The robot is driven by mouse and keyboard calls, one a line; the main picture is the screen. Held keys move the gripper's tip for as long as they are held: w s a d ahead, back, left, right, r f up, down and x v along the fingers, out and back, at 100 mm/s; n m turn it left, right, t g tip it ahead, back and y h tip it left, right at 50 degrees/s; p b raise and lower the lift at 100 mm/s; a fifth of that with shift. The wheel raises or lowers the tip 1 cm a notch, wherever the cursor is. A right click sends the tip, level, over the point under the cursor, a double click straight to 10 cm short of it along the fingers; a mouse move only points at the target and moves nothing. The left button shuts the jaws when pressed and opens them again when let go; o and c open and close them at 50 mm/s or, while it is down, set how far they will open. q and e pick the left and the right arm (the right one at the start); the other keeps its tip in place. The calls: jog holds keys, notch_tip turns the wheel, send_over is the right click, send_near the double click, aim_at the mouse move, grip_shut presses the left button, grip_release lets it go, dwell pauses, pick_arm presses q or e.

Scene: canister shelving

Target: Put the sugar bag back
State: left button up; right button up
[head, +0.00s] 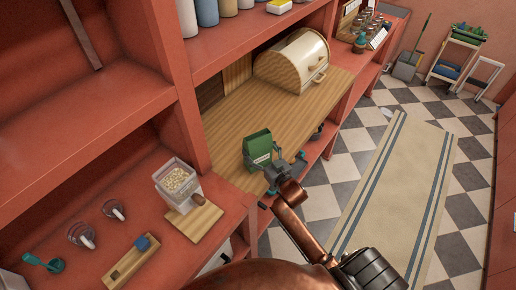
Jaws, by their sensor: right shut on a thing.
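A green bag with a pale label, which looks like the sugar bag (257,147), is upright over the front part of the wooden counter (225,128). My right gripper (273,170) is shut on the bag's lower right side. I cannot tell whether the bag's base touches the counter. The fingers' far sides are hidden by the bag and the gripper. My left gripper is not in view.
A cream roll-top bread bin (292,62) stands farther back on the counter. Canisters (207,12) line the shelf above. A clear container of pale contents (177,179) and scoops stand on the red shelf at left. The counter left of the bag is clear.

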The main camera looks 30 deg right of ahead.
jog(key=o, duration=1.4)
jog(key=s, duration=1.2)
jog(key=shift+r+b, duration=0.1)
jog(key=shift+b, duration=0.2)
